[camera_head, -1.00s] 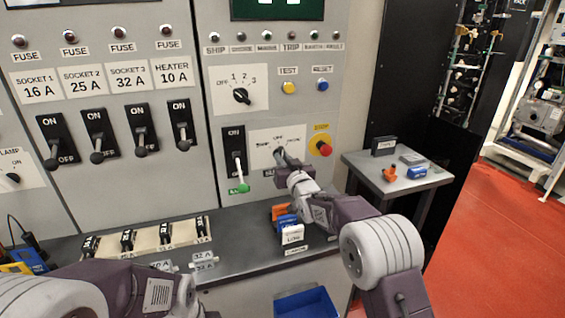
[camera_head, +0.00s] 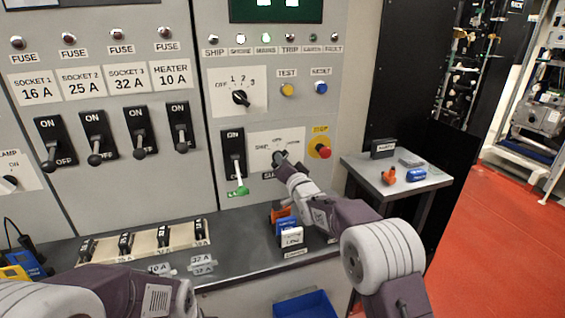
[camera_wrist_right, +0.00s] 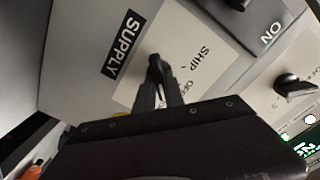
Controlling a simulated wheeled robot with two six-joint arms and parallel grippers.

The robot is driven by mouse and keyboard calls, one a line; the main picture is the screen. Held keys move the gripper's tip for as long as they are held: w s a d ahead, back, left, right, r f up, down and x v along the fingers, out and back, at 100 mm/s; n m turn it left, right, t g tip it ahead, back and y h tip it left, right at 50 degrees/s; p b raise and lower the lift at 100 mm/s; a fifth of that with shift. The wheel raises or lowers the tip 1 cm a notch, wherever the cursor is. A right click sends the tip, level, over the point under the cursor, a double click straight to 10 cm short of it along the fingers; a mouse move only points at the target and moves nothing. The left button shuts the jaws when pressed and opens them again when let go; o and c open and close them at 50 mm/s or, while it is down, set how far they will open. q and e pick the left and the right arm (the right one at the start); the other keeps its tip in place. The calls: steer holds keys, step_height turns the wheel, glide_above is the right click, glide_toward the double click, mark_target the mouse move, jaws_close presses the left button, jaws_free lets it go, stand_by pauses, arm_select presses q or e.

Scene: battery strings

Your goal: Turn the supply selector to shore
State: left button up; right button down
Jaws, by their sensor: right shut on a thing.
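The supply selector is a black knob (camera_wrist_right: 156,64) on a white plate (camera_head: 262,144) on the panel, with the SUPPLY label (camera_wrist_right: 124,43) beside it in the right wrist view. SHIP and OFF markings show on the plate; the third marking is too small or hidden by my gripper. My right gripper (camera_head: 281,160) is at the plate and shut on the knob; its fingers also show in the right wrist view (camera_wrist_right: 160,82). My left arm shows at the lower left of the head view, but its gripper is out of view.
A switch with a green-tipped lever (camera_head: 238,191) is just left of the plate. A yellow-labelled red button (camera_head: 323,151) is to its right. A shelf (camera_head: 250,250) with small tagged items lies below. A side table (camera_head: 420,184) stands at the right.

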steer(key=shift+f, duration=0.25)
stand_by(0.3)
steer(key=c, duration=1.5)
jaws_free()
steer(key=shift+o, duration=0.3)
steer(key=shift+r, duration=0.1)
steer(key=shift+s, duration=0.1)
steer(key=b+v, duration=0.1)
steer(key=v, duration=0.8)
